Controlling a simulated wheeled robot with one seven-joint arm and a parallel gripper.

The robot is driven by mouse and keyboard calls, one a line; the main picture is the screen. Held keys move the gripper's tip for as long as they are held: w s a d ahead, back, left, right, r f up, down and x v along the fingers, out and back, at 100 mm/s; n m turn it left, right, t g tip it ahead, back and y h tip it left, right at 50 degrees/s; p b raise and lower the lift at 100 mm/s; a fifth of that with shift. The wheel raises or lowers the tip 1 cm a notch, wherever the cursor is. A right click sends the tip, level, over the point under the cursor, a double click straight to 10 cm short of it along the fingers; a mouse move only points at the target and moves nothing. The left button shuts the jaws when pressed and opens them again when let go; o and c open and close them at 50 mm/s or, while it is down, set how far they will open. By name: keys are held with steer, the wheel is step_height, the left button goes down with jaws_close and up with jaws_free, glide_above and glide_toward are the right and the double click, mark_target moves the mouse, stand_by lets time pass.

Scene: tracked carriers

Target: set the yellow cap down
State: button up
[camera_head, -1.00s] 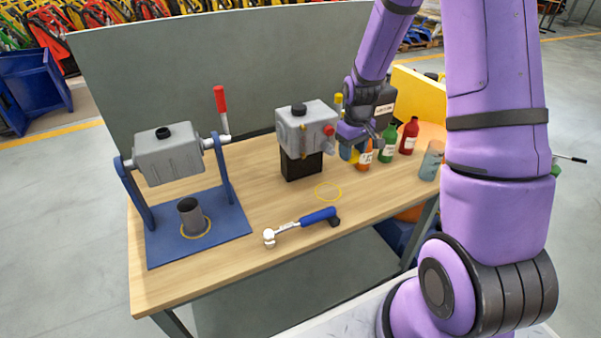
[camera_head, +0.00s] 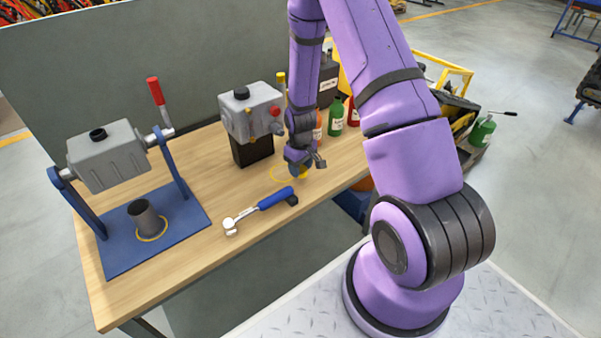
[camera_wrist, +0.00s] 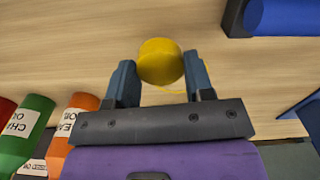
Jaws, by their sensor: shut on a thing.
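The yellow cap (camera_wrist: 160,61) is round and sits between the two fingertips of my gripper (camera_wrist: 161,68) in the wrist view, which are shut on it. In the head view my gripper (camera_head: 305,165) hangs low over the table at the yellow ring (camera_head: 273,173) marked on the wood. A small part of the cap (camera_head: 304,174) shows there below the fingers. A piece of the ring's line shows behind the cap in the wrist view. I cannot tell whether the cap touches the table.
A blue-handled ratchet tool (camera_head: 262,207) lies just left of and nearer than my gripper. A grey gearbox on a black block (camera_head: 252,150) stands behind it. Green (camera_head: 337,119) and other bottles stand to the right. A blue stand (camera_head: 180,215) holds another gearbox at left.

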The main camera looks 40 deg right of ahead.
mark_target(301, 169)
steer(key=shift+f, duration=1.35)
steer(key=shift+f, duration=0.15)
steer(key=o, duration=0.9)
